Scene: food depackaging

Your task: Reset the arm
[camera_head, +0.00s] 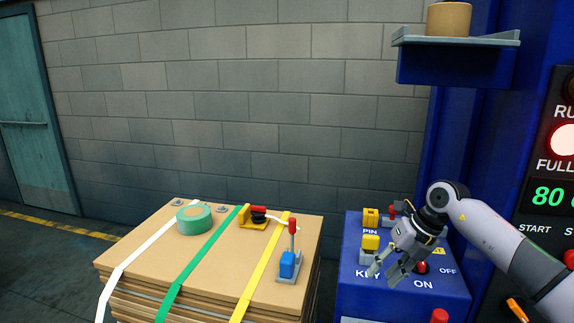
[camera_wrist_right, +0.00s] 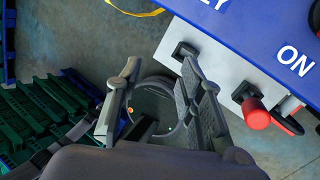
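My right gripper (camera_head: 384,268) is over the blue control box (camera_head: 400,296) in the head view, its fingers pointing down and left. In the right wrist view its fingers (camera_wrist_right: 160,90) are spread apart with nothing held between them. That view shows the front edge of the blue box at the upper right, with a red-knobbed lever (camera_wrist_right: 256,113) on its grey front. My left gripper is not in view.
A stack of cardboard sheets (camera_head: 150,262) with white, green and yellow straps stands left of the box. On it are green tape (camera_head: 194,219), a yellow tool (camera_head: 256,217) and a blue red-handled tool (camera_head: 290,262). A blue shelf (camera_head: 455,66) overhangs at upper right.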

